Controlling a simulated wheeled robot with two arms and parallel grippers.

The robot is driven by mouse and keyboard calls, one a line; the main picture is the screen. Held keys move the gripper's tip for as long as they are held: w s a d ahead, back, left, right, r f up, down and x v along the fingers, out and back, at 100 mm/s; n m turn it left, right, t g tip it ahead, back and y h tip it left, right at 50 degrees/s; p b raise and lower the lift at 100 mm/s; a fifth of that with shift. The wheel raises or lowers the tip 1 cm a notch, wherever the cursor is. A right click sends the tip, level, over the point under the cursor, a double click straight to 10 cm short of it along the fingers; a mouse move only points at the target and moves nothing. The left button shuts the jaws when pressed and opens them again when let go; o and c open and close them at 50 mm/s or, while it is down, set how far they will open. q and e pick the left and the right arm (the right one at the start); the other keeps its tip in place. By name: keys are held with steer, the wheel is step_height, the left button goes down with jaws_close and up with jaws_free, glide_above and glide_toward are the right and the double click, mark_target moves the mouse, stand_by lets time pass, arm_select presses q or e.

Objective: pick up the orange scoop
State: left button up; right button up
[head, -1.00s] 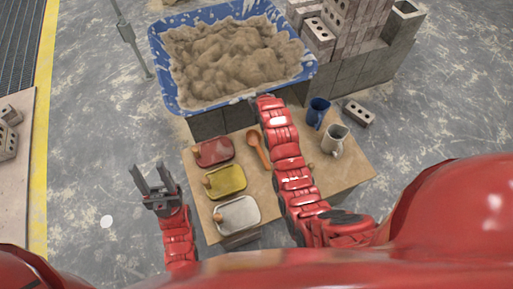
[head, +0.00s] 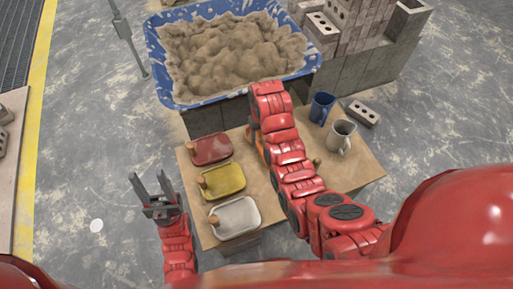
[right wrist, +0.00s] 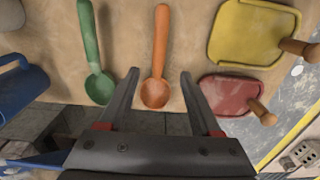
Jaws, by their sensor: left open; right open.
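The orange scoop (right wrist: 158,55) lies on the brown board in the right wrist view, its bowl between and just beyond the fingertips. My right gripper (right wrist: 160,76) is open and empty, with one finger on each side of the scoop's bowl; I cannot tell its height above the board. In the head view, my right arm covers most of the orange scoop (head: 260,146), and the right fingers are hidden. My left gripper (head: 152,184) is open and empty, left of the board.
A green scoop (right wrist: 90,50) lies left of the orange one. Red (head: 212,149), yellow (head: 226,180) and white (head: 236,217) handled trowel-like tools line the board's left. A blue mug (head: 320,107) and grey mug (head: 341,136) stand right. A blue tub (head: 165,92) of mortar sits behind.

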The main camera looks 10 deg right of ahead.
mark_target(262, 149)
step_height(262, 149, down, 5)
steer(key=shift+f+p, duration=0.1)
steer(key=shift+p, duration=0.3)
steer(key=shift+w+d+f+b, duration=0.1)
steer(key=shift+f+b, duration=0.2)
steer(key=shift+f, duration=2.35)
steer(key=shift+c, duration=0.3)
jaws_close()
